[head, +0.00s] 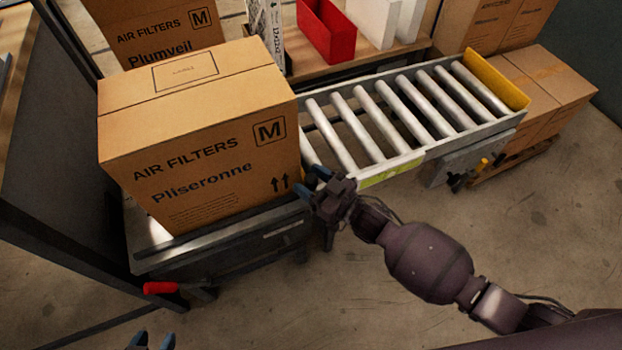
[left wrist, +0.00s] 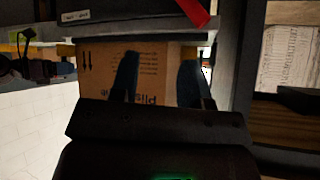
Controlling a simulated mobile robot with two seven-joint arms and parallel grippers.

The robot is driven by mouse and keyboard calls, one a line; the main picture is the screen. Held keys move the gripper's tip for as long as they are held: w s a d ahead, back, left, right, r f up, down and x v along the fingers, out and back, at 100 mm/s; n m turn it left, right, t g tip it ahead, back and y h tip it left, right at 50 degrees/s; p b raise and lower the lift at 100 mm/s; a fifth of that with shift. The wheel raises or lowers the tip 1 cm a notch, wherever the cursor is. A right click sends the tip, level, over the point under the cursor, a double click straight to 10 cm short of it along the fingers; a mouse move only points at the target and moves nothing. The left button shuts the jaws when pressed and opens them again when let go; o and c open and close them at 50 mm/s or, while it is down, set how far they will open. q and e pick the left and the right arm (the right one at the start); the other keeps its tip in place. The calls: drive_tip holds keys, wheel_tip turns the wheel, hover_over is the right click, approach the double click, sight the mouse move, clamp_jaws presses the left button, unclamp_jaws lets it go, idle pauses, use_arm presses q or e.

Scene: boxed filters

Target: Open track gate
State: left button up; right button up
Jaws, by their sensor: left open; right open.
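The roller track (head: 405,115) runs from beside the large carton to the far right. A yellow plate (head: 495,83) stands upright across its far end; I cannot tell whether this is the gate. A red handle (head: 160,288) sticks out low at the left front of the cart (head: 225,240). It appears as a red shape (left wrist: 195,10) at the top of the left wrist view. My left gripper (head: 150,343) is open and empty at the bottom edge, below the red handle. My right gripper (head: 312,182) is open beside the carton's lower right corner, near the track's near end.
The large Pliseronne carton (head: 205,180) stands on the cart and hides much of its top; it also shows in the left wrist view (left wrist: 152,75). Behind are a Plumveil carton (head: 160,35) and a red bin (head: 327,32). Floor (head: 545,230) is clear at right.

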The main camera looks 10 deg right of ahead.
sight(298, 157)
use_arm(q)
drive_tip(key=shift+f, duration=0.1)
use_arm(e)
drive_tip(key=shift+c, duration=0.3)
clamp_jaws()
drive_tip(key=r+p, duration=0.1)
drive_tip(key=r, duration=0.1)
drive_tip(key=w+r+p, duration=0.1)
drive_tip(key=r+p, duration=0.1)
drive_tip(key=shift+a+r, duration=0.1)
drive_tip(key=shift+r, duration=0.2)
drive_tip(key=shift+r+g+h+p, duration=0.3)
drive_tip(key=shift+r+p, duration=0.1)
drive_tip(key=shift+p, duration=0.05)
drive_tip(key=shift+r+p, duration=0.3)
drive_tip(key=shift+p, duration=0.1)
drive_tip(key=shift+f+m, duration=0.2)
drive_tip(key=shift+m, duration=0.1)
drive_tip(key=shift+o, duration=0.3)
unclamp_jaws()
use_arm(q)
wheel_tip(298, 157, up, 4)
drive_tip(key=shift+w+a+f, duration=0.1)
drive_tip(key=shift+f, duration=0.1)
use_arm(e)
drive_tip(key=shift+f, duration=0.1)
